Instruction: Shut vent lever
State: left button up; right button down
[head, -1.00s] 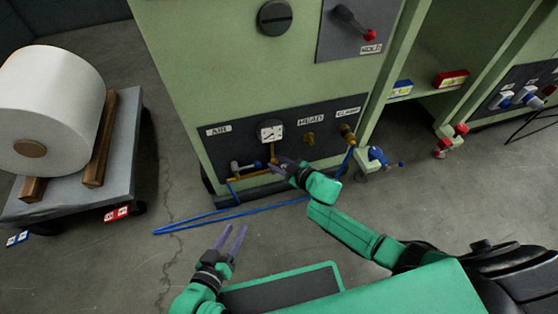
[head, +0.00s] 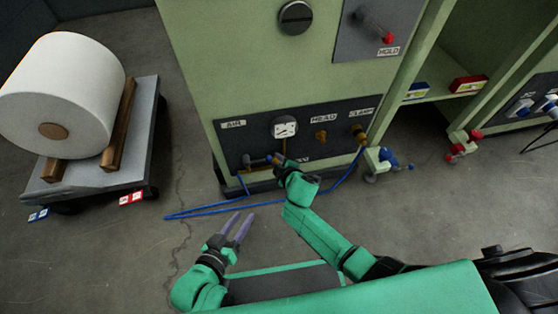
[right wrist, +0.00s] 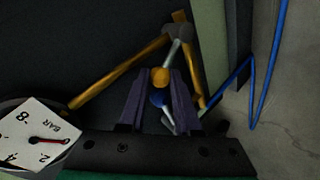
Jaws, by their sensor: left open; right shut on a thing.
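In the right wrist view a grey lever with a yellow ball end (right wrist: 160,77) sits between the purple fingers of my right gripper (right wrist: 159,88), which is shut on it. A blue ball (right wrist: 157,98) on a pale stem shows just behind, lower in the picture. In the head view my right gripper (head: 279,160) is at the lower panel (head: 345,130), below the round gauge (head: 284,127), and hides the lever. The label beside it is mostly covered. My left gripper (head: 238,224) is open and empty, over the floor in front of the machine.
A blue hose (head: 205,213) runs along the floor from the panel. A cart (head: 140,120) with a large white roll (head: 62,85) stands at left. Floor between cart and machine is mostly clear.

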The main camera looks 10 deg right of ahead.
jog(key=shift+s+a+f, duration=0.1)
jog(key=c, duration=0.9)
grip_release()
pick_arm(q)
jog(key=a+r+m+g+y+p, duration=0.1)
jog(key=a+r+g+y+p, duration=0.1)
jog(key=a+r+g+p, duration=0.2)
notch_tip(320, 180, up, 2)
jog(key=p, duration=0.3)
jog(key=shift+a+r, duration=0.15)
jog(key=shift+a, duration=0.15)
pick_arm(e)
jog(key=v, duration=1.4)
jog(key=shift+s, duration=0.15)
pick_arm(q)
jog(key=shift+s, duration=0.1)
